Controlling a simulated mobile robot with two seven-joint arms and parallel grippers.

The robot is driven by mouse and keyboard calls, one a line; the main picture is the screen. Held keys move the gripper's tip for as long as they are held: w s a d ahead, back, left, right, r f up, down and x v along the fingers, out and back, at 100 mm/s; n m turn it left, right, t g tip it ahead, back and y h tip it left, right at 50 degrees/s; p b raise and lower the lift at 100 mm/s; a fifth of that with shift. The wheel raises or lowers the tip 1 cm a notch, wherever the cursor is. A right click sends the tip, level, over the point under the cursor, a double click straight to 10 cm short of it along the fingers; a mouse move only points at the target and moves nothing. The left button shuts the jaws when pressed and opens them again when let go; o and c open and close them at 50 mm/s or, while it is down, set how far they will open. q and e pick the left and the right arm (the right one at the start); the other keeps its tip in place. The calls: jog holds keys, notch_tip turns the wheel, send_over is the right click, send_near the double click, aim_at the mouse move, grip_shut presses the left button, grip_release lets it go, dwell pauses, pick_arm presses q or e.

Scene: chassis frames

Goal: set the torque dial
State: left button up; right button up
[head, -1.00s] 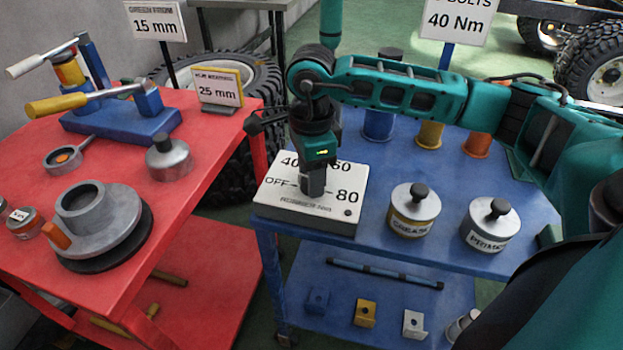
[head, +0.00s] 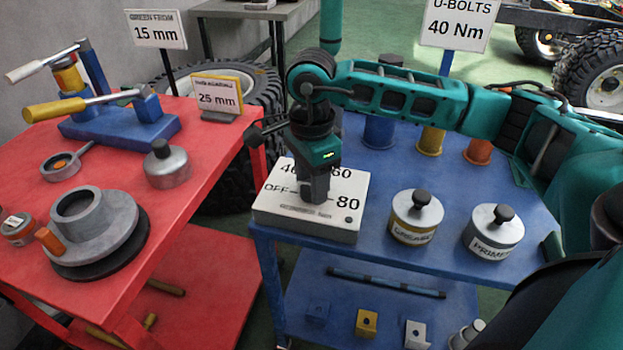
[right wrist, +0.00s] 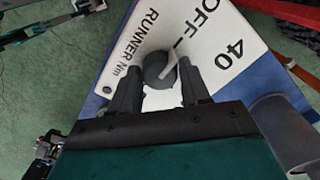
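The torque dial box (head: 345,222) is a white panel on the blue cart, marked OFF, 40, 60 and 80. My right gripper (head: 314,196) points down over its middle and hides the knob in the head view. In the right wrist view the round dark knob (right wrist: 160,69) sits between the two fingertips of my right gripper (right wrist: 158,80). The fingers are apart, one on each side, with small gaps visible. A pale line on the knob points toward the OFF mark. A sign (head: 457,22) behind reads U-BOLTS 40 Nm.
Two lidded tins, one with a yellow band (head: 415,217) and one labelled PRIMER (head: 492,232), stand right of the box. Blue, yellow and orange spools are behind my right arm. A red cart (head: 205,150) with a blue press and grey parts stands left.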

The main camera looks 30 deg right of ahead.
jog(key=o, duration=0.4)
jog(key=shift+c, duration=0.2)
notch_tip(320, 180, up, 13)
jog(key=p, duration=0.1)
jog(key=shift+p, duration=0.3)
dwell(0.3)
